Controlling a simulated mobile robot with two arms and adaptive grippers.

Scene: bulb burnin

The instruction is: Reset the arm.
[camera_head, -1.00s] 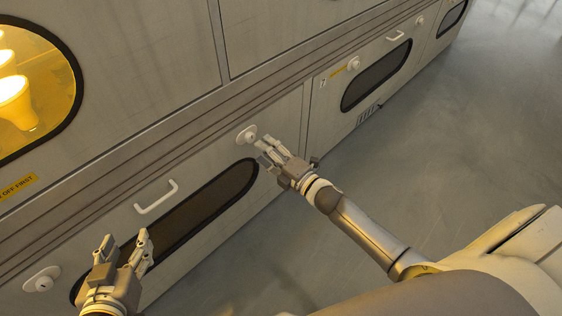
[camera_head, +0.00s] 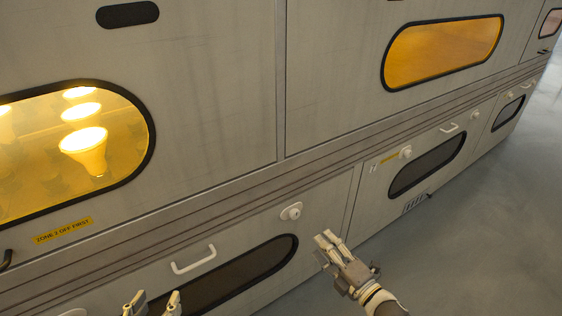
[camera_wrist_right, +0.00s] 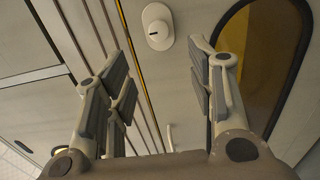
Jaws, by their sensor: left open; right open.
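My right gripper (camera_head: 328,246) is open and empty in the head view, in front of the lower cabinet panels, below and right of a round white knob (camera_head: 291,211). In the right wrist view its two fingers (camera_wrist_right: 165,90) stand apart with nothing between them. A white oval knob plate with a dark slot (camera_wrist_right: 158,27) shows beyond the fingertips. My left gripper (camera_head: 152,300) is at the bottom edge of the head view, open, with only its fingertips showing. It is below a white bar handle (camera_head: 194,259). Its palm and wrist are out of frame.
The cabinet wall (camera_head: 215,100) fills the left and middle. A lit window (camera_head: 50,150) shows glowing bulbs, above a yellow label "ZONE 2 OFF FIRST" (camera_head: 63,231). An amber window (camera_head: 443,50) is at upper right. Bare floor (camera_head: 490,230) lies open at right.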

